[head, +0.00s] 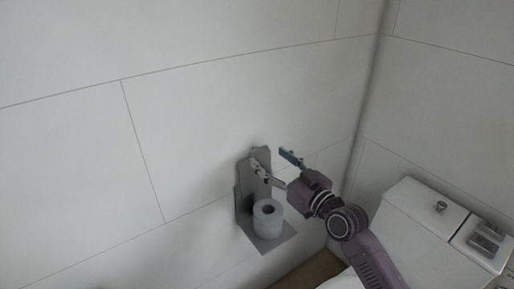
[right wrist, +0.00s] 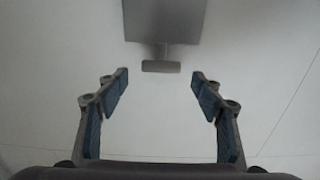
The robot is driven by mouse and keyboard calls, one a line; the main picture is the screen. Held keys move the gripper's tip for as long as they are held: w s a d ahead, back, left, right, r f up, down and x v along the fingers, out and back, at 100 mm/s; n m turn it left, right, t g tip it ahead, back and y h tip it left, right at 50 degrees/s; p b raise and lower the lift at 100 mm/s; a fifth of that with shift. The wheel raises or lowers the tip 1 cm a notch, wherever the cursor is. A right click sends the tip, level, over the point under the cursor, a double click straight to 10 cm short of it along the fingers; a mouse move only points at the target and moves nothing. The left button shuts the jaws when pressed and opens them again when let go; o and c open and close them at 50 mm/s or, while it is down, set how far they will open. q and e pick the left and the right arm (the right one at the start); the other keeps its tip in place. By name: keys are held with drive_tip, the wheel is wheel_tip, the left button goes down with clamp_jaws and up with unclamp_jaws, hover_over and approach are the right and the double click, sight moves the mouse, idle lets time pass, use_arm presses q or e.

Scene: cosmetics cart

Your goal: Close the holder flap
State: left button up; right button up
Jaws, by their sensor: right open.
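The grey holder (head: 243,205) is mounted on the white wall, with a white paper roll (head: 268,220) standing on its lower plate (head: 272,245). A grey panel (head: 262,154), which looks like the flap, stands raised at the holder's top, partly behind a finger of mine. My right gripper (head: 273,163) is open and empty beside this upper part, above the roll. In the right wrist view, a grey panel (right wrist: 163,20) with a short stem and a crossbar (right wrist: 161,66) lies ahead, centred beyond the open fingers (right wrist: 160,82). Contact cannot be told. My left gripper is out of view.
A white toilet tank (head: 425,215) with a round button stands at the right, near the wall corner. A brown surface (head: 310,272) shows low in the picture. The wall left of the holder is clear.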

sight(261, 153)
drive_tip(key=x, duration=0.4)
drive_tip(key=shift+w+a, duration=0.1)
drive_tip(key=shift+w, duration=0.05)
drive_tip(key=shift+w+a+f, duration=0.1)
drive_tip(key=shift+w+a, duration=0.15)
drive_tip(key=shift+w, duration=0.05)
drive_tip(key=shift+w+a, duration=0.25)
drive_tip(key=shift+w, duration=0.15)
drive_tip(key=c, duration=0.7)
clamp_jaws()
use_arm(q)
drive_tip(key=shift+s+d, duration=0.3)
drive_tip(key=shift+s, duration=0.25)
